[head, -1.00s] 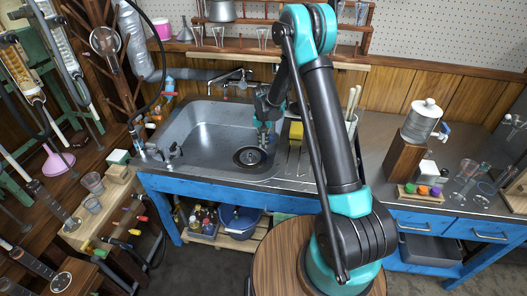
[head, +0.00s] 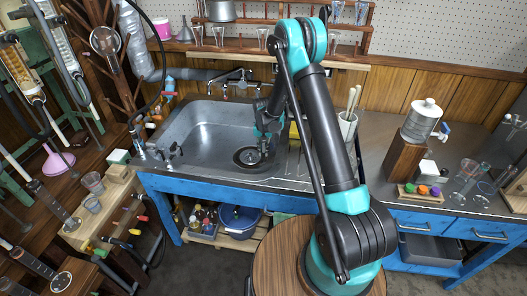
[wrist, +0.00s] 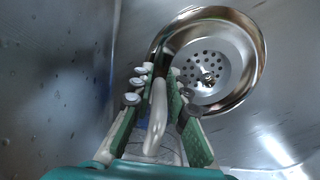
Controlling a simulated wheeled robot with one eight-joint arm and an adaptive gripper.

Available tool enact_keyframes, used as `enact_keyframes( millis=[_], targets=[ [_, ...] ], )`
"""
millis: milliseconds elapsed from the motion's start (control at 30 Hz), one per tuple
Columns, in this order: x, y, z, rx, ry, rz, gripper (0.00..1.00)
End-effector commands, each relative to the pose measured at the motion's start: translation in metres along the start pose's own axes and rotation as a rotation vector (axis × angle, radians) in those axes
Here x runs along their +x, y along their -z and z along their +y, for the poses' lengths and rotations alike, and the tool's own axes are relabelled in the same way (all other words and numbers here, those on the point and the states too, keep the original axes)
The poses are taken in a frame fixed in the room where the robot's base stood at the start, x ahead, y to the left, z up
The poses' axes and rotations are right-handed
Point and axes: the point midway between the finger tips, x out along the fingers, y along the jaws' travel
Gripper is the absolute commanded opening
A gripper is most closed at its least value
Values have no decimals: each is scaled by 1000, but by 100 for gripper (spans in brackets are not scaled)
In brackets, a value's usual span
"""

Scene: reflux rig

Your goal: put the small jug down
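My gripper (wrist: 160,72) reaches down into the sink, beside the round drain. In the wrist view its two green-padded fingers stand close on either side of a pale, curved handle, which I take to be the handle of the small jug (wrist: 157,118). The fingers look shut on it. The rest of the jug is mostly hidden between the fingers; a clear part with a little blue shows lower down. In the head view the gripper (head: 262,146) is low over the drain, and the jug cannot be made out there. Whether its base touches the sink floor I cannot tell.
The steel sink (head: 200,132) is otherwise empty, with free floor to the left of the drain (wrist: 208,78). Taps (head: 232,78) stand at its back. A white holder with sticks (head: 347,125) stands right of the sink. A dispenser (head: 422,118) stands on the right counter.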

Motion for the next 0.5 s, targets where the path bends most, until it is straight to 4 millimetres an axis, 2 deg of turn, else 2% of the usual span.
enact_keyframes(
  millis=[100, 367, 500],
  targets=[
    [0, 0, 0, 0, 0, 0, 31],
    [-1, 0, 0, 0, 0, 0, 31],
    [-9, 0, 0, 0, 0, 0, 31]
  ],
)
